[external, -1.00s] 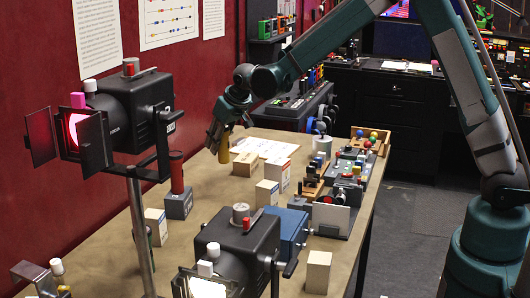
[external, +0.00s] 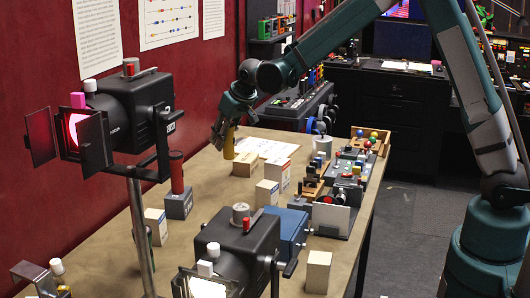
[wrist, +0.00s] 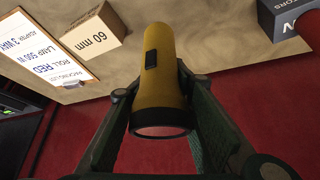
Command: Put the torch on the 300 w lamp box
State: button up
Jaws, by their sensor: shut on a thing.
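My gripper (external: 223,133) is shut on the yellow torch (external: 229,145) and holds it roughly upright above the table. In the wrist view the torch (wrist: 162,65) shows its black switch, with its dark-rimmed lens end toward the camera, between my fingers. A tan box (external: 245,163) stands just below and right of the torch; a tan box in the wrist view (wrist: 95,38) reads "60 mm". Pale boxes stand at the centre (external: 279,172), just in front of it (external: 266,193), at left (external: 157,227) and front right (external: 318,272). I cannot read "300 W" on any box.
A grey-blue box (external: 177,205) carries a red cylinder (external: 177,172) at left. A packing list (wrist: 45,45) lies on the table. Two black stage lamps (external: 130,110) (external: 238,245) stand in front. Control boxes (external: 345,185) line the right edge. Bare table lies left of centre.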

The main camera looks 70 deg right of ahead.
notch_tip(320, 180, up, 10)
jog(key=p, duration=0.1)
send_over(271, 158)
jog(key=shift+m, duration=0.3)
jog(key=shift+f, duration=0.1)
jog(key=shift+f, duration=2.85)
jog(key=shift+f, duration=2.1)
jog(key=shift+f, duration=0.2)
jog(key=o, duration=1.1)
jog(key=shift+c, duration=0.2)
